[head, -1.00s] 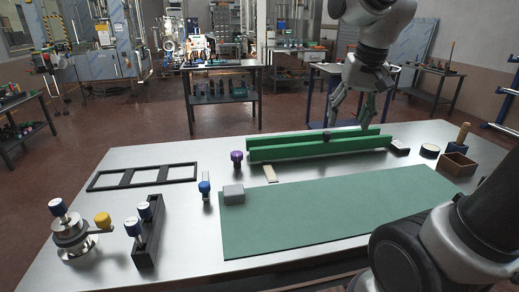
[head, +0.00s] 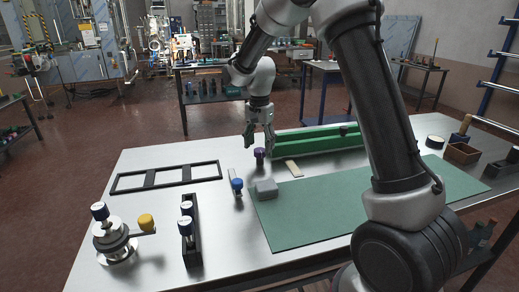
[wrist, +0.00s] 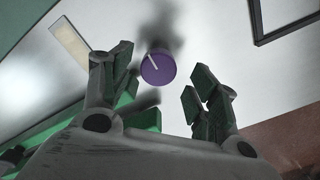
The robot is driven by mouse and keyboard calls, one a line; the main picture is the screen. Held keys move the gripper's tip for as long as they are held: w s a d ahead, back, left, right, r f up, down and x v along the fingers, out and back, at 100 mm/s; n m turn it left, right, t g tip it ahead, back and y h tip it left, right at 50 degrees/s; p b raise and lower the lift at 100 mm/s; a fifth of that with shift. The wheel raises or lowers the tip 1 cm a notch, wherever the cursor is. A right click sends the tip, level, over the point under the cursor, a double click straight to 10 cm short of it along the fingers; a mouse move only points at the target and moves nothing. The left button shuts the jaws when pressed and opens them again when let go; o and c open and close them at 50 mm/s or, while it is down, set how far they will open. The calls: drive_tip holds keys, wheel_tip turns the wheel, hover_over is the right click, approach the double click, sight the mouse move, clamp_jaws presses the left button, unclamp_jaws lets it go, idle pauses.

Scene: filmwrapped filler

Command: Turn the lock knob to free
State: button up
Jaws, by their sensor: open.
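A purple knob (head: 259,154) stands on the steel table near the left end of the green rail. In the wrist view the purple knob (wrist: 160,72) shows from above as a round top with a white pointer line, between and slightly beyond my fingertips. My gripper (head: 259,139) points down just above it, open and empty, and its fingers also show in the wrist view (wrist: 160,88). I see no clear contact with the knob. Which knob is the lock knob is not marked in the frames.
Near the knob are a blue-topped knob on a plate (head: 237,184), a grey block (head: 266,189), a tan strip (head: 294,169), the green rail (head: 310,146) and a black frame (head: 165,178). A yellow-knobbed fitting (head: 117,243) and a black holder (head: 193,230) stand front left. The green mat (head: 320,207) is mostly clear.

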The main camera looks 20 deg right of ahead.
drive_tip(key=shift+f, duration=1.2)
drive_tip(key=shift+d, duration=0.1)
drive_tip(key=shift+c, duration=0.3)
drive_tip(key=c, duration=1)
drive_tip(key=shift+o, duration=0.2)
